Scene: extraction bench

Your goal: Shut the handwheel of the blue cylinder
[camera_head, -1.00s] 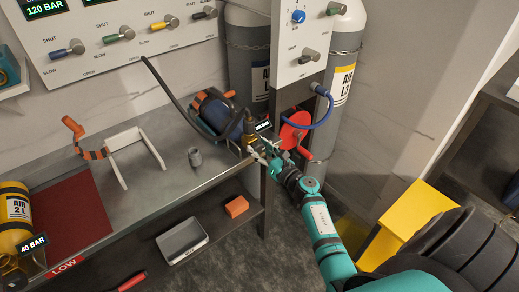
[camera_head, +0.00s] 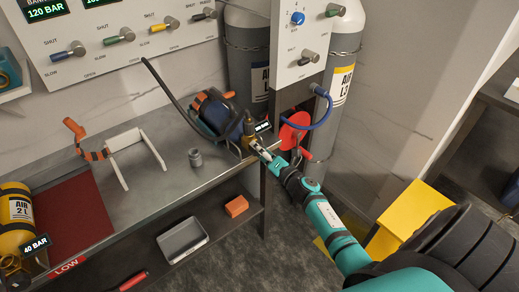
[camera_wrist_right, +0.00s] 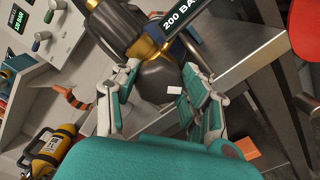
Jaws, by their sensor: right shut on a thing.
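The blue cylinder (camera_head: 213,113) lies on the bench with its brass valve (camera_head: 249,128) towards me at the bench's right end. In the right wrist view, a dark rounded handwheel (camera_wrist_right: 162,80) sits at the end of the brass valve (camera_wrist_right: 143,48). My right gripper (camera_head: 257,146) is at the valve in the head view. In the right wrist view, the gripper (camera_wrist_right: 158,88) has its fingers on both sides of the handwheel and is shut on it. A display reading 200 BAR (camera_wrist_right: 182,18) partly covers the valve there. My left gripper is out of view.
A grey cup-like fitting (camera_head: 195,157) and a white stand (camera_head: 130,155) are left on the bench. A yellow cylinder (camera_head: 15,212) is at far left.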

